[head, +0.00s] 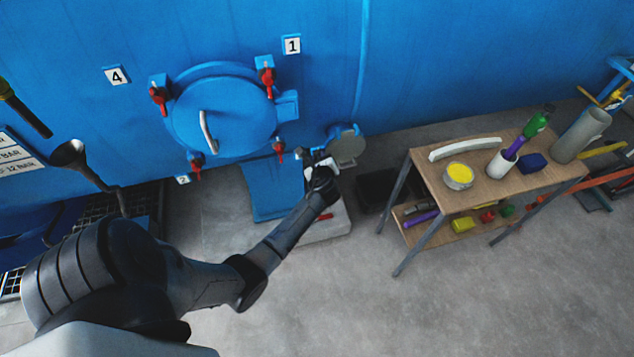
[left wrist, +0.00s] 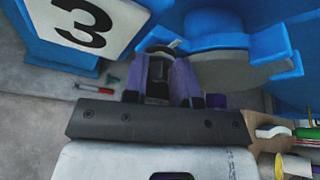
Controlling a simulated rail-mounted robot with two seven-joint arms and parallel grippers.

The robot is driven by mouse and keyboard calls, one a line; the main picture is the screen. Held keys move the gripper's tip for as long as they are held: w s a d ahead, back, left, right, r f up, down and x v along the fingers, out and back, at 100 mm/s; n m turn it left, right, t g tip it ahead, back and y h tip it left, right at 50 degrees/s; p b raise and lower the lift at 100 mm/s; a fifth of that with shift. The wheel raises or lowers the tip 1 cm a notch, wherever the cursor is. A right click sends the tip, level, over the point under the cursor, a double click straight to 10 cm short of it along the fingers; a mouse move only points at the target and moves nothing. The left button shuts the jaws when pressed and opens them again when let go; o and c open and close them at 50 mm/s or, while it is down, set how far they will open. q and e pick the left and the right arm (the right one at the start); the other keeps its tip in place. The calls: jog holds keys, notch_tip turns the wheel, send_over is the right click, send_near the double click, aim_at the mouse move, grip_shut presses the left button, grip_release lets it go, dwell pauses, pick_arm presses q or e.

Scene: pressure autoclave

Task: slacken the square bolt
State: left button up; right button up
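The blue autoclave's round door (head: 222,115) is closed, with red-handled clamps around its rim. My left gripper (head: 318,163) is below and right of the door, beside a short blue pipe stub with a round grey cover (head: 348,148). In the left wrist view the two purple-grey fingers (left wrist: 160,78) stand a little apart, with something dark between them. A small grey piece shows just beyond their tips. I cannot make out the square bolt clearly, nor tell whether the fingers touch it. My right gripper is not in view.
A wooden table (head: 480,180) with a paint tin, bottles and a grey cylinder stands at right, with more items on its lower shelf. A number 3 sign (left wrist: 88,22) is close left of the fingers. A red tool (left wrist: 95,88) lies below. The front floor is clear.

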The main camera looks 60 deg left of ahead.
pick_arm(q)
jog(key=s+d+r+m+g+p, duration=0.1)
jog(key=d+r+m, duration=0.15)
jog(key=d, duration=0.35)
jog(key=s+d+r+m+g+p, duration=0.1)
jog(key=s+d+r, duration=0.15)
jog(key=d, duration=0.35)
jog(key=s+d+r+n+h+p, duration=0.2)
jog(key=s+d+r+n+p, duration=0.1)
jog(key=s+r+n+p, duration=0.1)
jog(key=s+d+r+n+t+h+p, duration=0.1)
jog(key=s+d+r+n+h+p, duration=0.2)
jog(key=r+p, duration=0.6)
jog(key=shift+s+d+r+n+p, duration=0.15)
jog(key=shift+s+d+n+p, duration=0.7)
jog(key=shift+n+p, duration=0.65)
jog(key=shift+s+a+n, duration=0.1)
jog(key=shift+n, duration=0.15)
